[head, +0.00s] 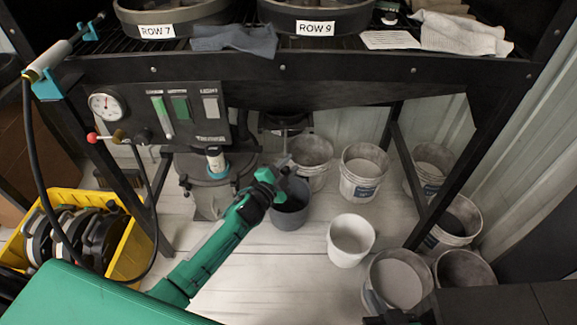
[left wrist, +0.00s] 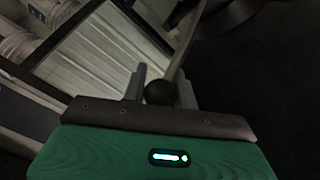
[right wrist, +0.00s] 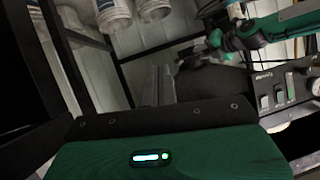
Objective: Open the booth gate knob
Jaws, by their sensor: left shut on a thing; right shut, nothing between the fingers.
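The booth gate knob (left wrist: 160,92) is a dark ball on the end of a pale rod, seen between my left fingers in the left wrist view. My left gripper (head: 284,168) is shut on it, below the dark gate fitting (head: 285,121) under the bench. In the head view the knob is mostly hidden by the gripper. My right gripper (right wrist: 162,84) is shut and empty. The right wrist view shows it apart from the bench frame, with my left arm beyond.
A grey bucket (head: 290,207) stands below my left gripper, with a white bucket (head: 350,240) and several others to the right. A gauge panel (head: 185,112) and capped drum (head: 213,180) are left. A yellow crate (head: 128,252) stands at lower left. Bench legs flank the space.

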